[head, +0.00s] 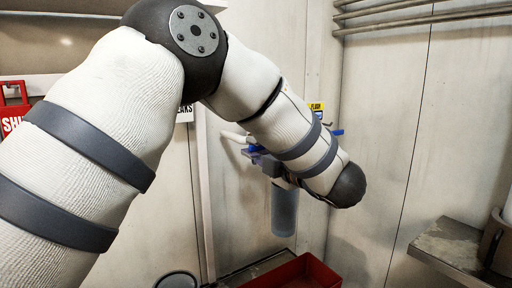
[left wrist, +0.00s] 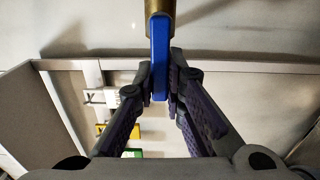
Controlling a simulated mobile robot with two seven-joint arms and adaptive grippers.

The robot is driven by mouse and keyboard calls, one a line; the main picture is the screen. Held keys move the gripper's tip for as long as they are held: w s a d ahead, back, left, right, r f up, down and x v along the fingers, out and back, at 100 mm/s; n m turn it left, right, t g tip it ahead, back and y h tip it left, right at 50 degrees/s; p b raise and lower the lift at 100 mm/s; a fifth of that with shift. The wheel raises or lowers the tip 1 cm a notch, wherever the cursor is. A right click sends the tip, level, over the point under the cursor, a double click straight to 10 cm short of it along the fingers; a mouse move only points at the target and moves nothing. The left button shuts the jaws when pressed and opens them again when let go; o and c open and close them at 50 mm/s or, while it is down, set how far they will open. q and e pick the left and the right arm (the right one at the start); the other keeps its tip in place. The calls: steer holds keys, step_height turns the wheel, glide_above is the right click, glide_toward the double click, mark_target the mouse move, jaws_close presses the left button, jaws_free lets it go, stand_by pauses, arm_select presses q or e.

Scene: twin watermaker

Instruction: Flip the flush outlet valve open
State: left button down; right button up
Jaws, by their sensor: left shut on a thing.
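In the left wrist view, a flat blue lever handle (left wrist: 160,55) hangs from a brass-coloured fitting (left wrist: 159,7) at the top edge. My left gripper (left wrist: 160,85) is shut on the lower part of this lever, one finger on each side. In the head view my left arm reaches across to the back wall and hides most of the valve area. Blue parts (head: 338,132) show beside the forearm, below a yellow label (head: 316,106) that seems to read "FLUSH". My right gripper is out of view.
A blue-grey cylinder (head: 284,210) hangs below the forearm. A red bin (head: 300,274) stands under it. A metal shelf (head: 446,242) juts in at lower right. Pipes (head: 395,14) run along the upper right wall. A red sign (head: 13,117) is at far left.

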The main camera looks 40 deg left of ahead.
arm_select(q)
steer(key=shift+f, duration=0.1)
steer(key=c, duration=1.9)
jaws_free()
steer(key=v, duration=1.2)
